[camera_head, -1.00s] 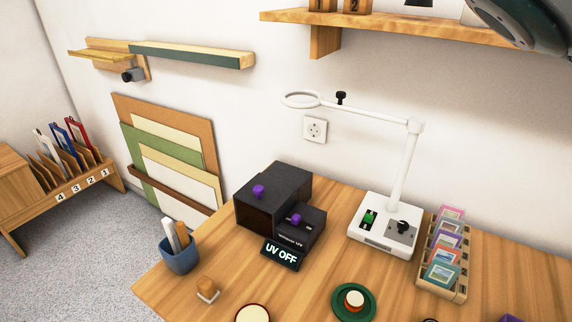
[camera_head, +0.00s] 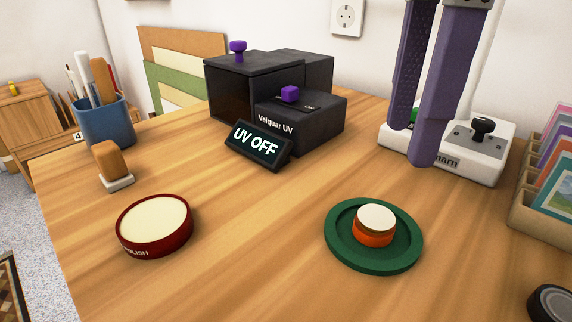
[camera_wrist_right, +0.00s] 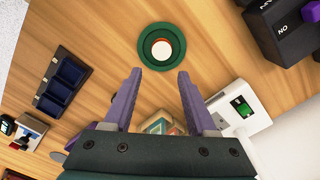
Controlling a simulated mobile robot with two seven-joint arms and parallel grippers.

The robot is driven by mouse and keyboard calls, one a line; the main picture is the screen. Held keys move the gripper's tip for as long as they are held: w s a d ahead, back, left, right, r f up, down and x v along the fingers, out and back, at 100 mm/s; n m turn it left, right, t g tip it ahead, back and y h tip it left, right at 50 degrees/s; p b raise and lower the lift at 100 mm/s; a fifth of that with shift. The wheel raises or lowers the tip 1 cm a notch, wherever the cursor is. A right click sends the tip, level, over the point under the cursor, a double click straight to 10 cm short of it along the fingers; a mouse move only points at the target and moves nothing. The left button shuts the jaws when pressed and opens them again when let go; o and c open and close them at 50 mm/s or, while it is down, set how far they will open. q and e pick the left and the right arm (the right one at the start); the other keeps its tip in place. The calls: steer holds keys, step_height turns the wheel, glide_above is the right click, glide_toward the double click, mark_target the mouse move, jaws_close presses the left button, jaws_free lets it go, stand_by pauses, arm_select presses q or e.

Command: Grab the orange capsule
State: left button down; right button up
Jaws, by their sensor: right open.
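The orange capsule (camera_head: 374,231) is a small round orange piece with a white top. It stands on a round green dish (camera_head: 345,249) on the wooden desk. It also shows in the right wrist view (camera_wrist_right: 161,49), ahead of the fingertips and roughly centred between them. My right gripper (camera_head: 420,150) has purple fingers pointing down, above and behind the dish in the head view. In the right wrist view its fingers (camera_wrist_right: 158,75) are spread apart with nothing between them. My left gripper is in neither view.
A red polish tin (camera_head: 154,224), a wooden block (camera_head: 112,162), a blue pen cup (camera_head: 105,123) and a black UV box (camera_head: 300,118) stand to the left. A white lamp base (camera_head: 470,160) stands behind the fingers. A card rack (camera_head: 535,212) is at the right.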

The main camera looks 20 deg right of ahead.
mark_target(377, 216)
steer(key=f, duration=0.3)
steer(key=f+b, duration=0.1)
steer(key=f, duration=0.2)
steer(key=f+b, duration=0.1)
steer(key=f, duration=0.2)
steer(key=shift+w+a, duration=0.25)
steer(key=shift+a, duration=0.1)
steer(key=shift+f, duration=0.5)
jaws_close()
